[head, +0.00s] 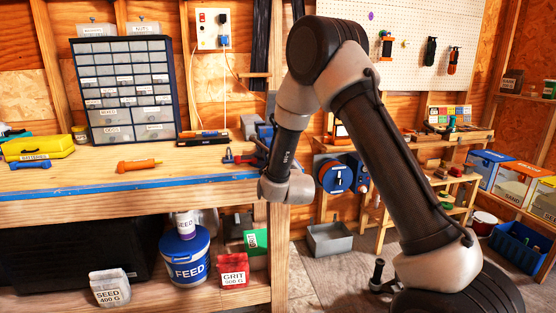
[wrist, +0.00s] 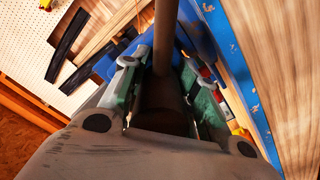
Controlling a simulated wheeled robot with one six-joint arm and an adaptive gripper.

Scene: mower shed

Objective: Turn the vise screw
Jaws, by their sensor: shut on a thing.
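The blue vise (head: 265,132) is at the right end of the workbench in the head view, partly hidden behind my arm. In the wrist view its blue body (wrist: 196,30) shows beyond the fingers. A dark brown round bar (wrist: 164,35), which looks like the vise screw or its handle, runs between my fingers. My gripper (wrist: 160,66) is shut on this bar, with one green-and-grey finger on each side. In the head view my wrist hides most of the gripper. The bar's far end and the vise jaws cannot be made out.
The workbench (head: 60,187) has a blue front edge. An orange tool (head: 139,165) and a yellow case (head: 38,147) lie on it, left of my arm. A drawer cabinet (head: 124,90) stands behind. A feed bucket (head: 186,258) sits below. A grey bin (head: 330,240) is on the floor.

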